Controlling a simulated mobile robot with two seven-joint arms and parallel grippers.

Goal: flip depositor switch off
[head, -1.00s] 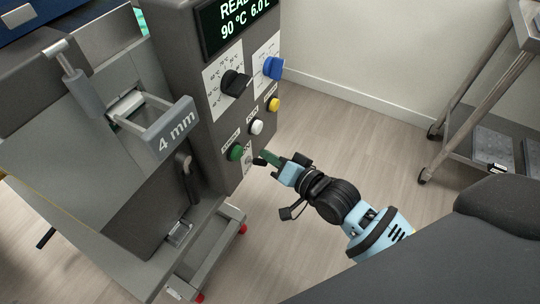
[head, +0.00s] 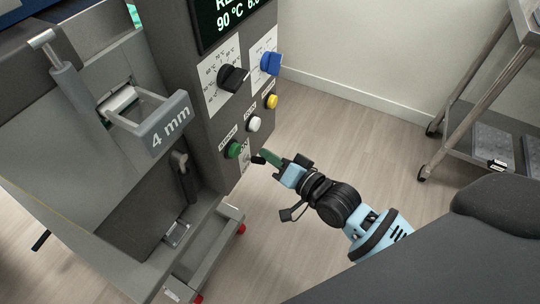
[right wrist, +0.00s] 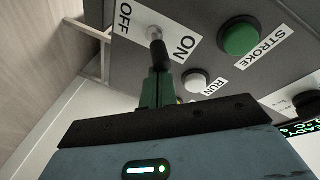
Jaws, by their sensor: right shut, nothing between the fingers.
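The depositor (head: 158,194) is a grey machine with a control panel on its right side. Its switch is a small metal toggle (right wrist: 154,33) on a white plate marked OFF and ON, seen in the right wrist view. In the head view the plate (head: 245,160) shows low on the panel, partly hidden by my fingers. My right gripper (head: 264,157) is shut and empty, with green, dark-tipped fingers. In the right wrist view its fingertips (right wrist: 159,53) are right at the toggle, beside the ON label. Contact and the lever's position are unclear. My left gripper is out of view.
A green STROKE button (head: 233,149), a white RUN button (head: 253,124) and a yellow button (head: 271,101) sit close by. Black (head: 232,78) and blue (head: 270,63) dials are above. A metal cart (head: 480,110) stands at right. Floor between is clear.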

